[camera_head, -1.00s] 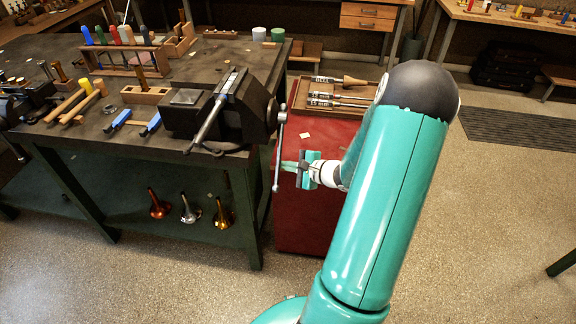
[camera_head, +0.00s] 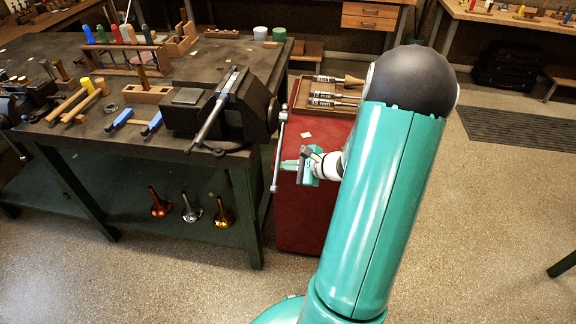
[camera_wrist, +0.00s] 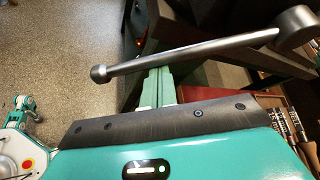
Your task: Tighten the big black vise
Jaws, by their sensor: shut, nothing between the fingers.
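The big black vise (camera_head: 248,112) is mounted at the right corner of the dark workbench. Its long steel handle bar (camera_head: 278,152) hangs on the right side, nearly upright with a slight tilt, with a knob at its lower end. In the wrist view the handle bar (camera_wrist: 190,53) slants across the picture, from a knob at left to the thick screw head at upper right. My gripper (camera_head: 287,165) is shut and empty, beside the lower half of the bar. In the wrist view its fingertips (camera_wrist: 158,76) reach up to the bar; I cannot tell whether they touch it.
A red cabinet (camera_head: 318,215) stands right behind my gripper, with a wooden tray of tools (camera_head: 333,93) on top. Hammers, blue-handled tools and a rack (camera_head: 125,65) lie on the bench (camera_head: 90,135). Several horn bells (camera_head: 190,208) sit on its lower shelf. The floor at right is open.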

